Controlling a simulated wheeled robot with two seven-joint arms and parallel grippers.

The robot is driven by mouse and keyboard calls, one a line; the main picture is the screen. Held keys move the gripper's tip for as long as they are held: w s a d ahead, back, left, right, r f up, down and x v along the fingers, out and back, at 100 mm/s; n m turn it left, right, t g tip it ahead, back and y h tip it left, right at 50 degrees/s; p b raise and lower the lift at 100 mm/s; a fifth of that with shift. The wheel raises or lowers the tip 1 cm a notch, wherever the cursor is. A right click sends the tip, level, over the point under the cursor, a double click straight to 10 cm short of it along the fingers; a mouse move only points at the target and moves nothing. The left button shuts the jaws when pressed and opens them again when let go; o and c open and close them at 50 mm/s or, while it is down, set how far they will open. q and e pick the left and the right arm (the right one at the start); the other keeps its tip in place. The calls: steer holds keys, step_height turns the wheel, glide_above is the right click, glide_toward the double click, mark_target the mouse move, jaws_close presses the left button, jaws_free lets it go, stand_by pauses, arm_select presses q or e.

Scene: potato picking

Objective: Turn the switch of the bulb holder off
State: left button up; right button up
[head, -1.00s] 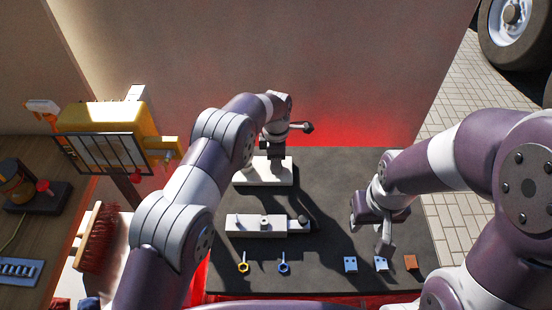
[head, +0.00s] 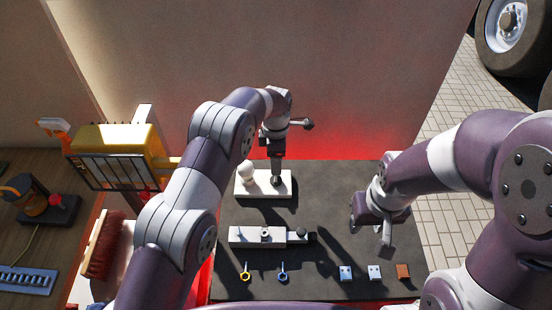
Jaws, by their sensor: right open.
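The bulb holder (head: 265,189) is a white block lying on the dark mat at the back of the table. Whether the left jaws are apart is not clear from this angle. My right gripper (head: 371,233) is open and empty above the right side of the mat.
A white-grey device (head: 265,235) lies mid-mat. At left are a yellow caged lamp (head: 118,155) and a red brush (head: 103,247). A wall rises behind.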

arm_select(q)
step_height(320, 180, up, 5)
steer(key=p, duration=0.2)
steer(key=shift+f+p, duration=0.15)
steer(key=shift+p, duration=0.15)
arm_select(e)
step_height(320, 180, up, 5)
steer(key=shift+f, duration=0.2)
